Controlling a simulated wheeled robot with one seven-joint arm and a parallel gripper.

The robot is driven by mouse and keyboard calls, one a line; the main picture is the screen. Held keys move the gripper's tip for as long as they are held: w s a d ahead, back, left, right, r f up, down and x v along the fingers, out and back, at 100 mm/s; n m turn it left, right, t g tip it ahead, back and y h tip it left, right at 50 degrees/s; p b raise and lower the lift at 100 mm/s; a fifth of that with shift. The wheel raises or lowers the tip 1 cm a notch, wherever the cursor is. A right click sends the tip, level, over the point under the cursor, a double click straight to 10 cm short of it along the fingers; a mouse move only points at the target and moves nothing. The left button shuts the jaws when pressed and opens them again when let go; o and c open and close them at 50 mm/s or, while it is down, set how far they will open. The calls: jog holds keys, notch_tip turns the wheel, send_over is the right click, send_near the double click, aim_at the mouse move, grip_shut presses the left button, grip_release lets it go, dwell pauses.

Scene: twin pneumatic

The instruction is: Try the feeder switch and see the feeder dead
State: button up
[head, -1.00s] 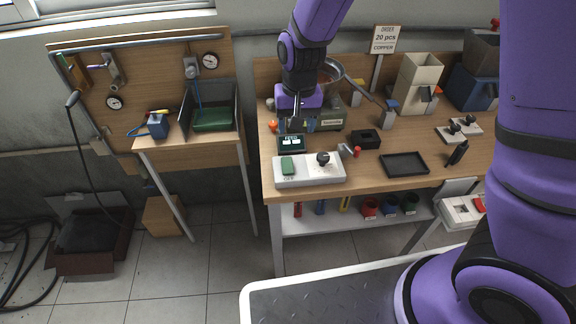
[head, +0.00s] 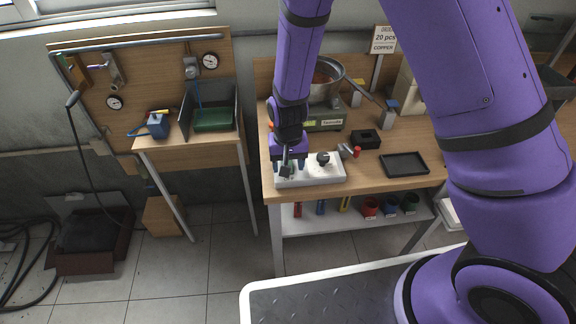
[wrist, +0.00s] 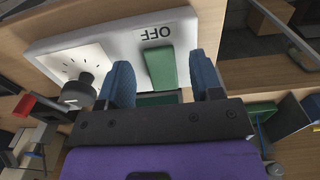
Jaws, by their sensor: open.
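The white control box (head: 325,172) sits at the front left of the right bench. In the wrist view its green rocker switch (wrist: 160,69) is beside the word OFF, between the two blue fingers of my gripper (wrist: 160,62). The fingers are apart, with nothing held; I cannot tell whether they touch the switch. In the head view my gripper (head: 288,166) covers the switch and the small FEED display behind it. A black knob (head: 323,158) stands on the box's right part.
A black block (head: 366,140), a small red-tipped lever (head: 351,151) and a black tray (head: 405,164) lie right of the box. A left bench holds a green bin (head: 212,119). My arm hides the right bench's far right.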

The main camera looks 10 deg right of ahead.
jog(key=shift+f, duration=0.65)
jog(key=c, duration=0.9)
jog(key=shift+w+r+g, duration=0.15)
jog(key=shift+w+g, duration=0.1)
jog(key=shift+g, duration=0.9)
jog(key=shift+w+r+g, duration=0.1)
jog(key=shift+w+g, duration=0.1)
jog(key=shift+g, duration=0.95)
jog(key=shift+c, duration=0.2)
jog(key=o, duration=0.9)
jog(key=shift+o, duration=0.2)
